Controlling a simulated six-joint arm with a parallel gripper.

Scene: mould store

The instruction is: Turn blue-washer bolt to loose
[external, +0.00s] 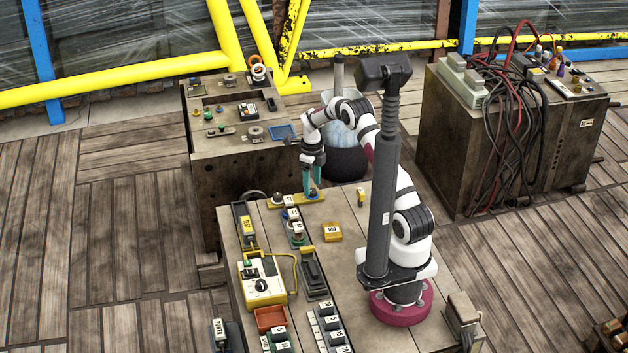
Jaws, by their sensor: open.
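My gripper (312,184) has teal fingers and points straight down, open, over the right end of a yellow bar (302,201) near the table's back edge. A small bolt with a blue part (312,193) is at that end, right below or between the fingertips; I cannot tell whether they touch it. Another dark bluish bolt (278,199) stands near the bar's left end, with a white label (289,200) between them. The washers' colours and the bolts' turn marks are too small to read.
A yellow meter box (262,283), an orange labelled block (332,232), a red-brown tray (270,319) and labelled blocks (328,325) crowd the table's left and front. The table between the orange block and my base is mostly clear. A cluttered bench (225,150) stands behind.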

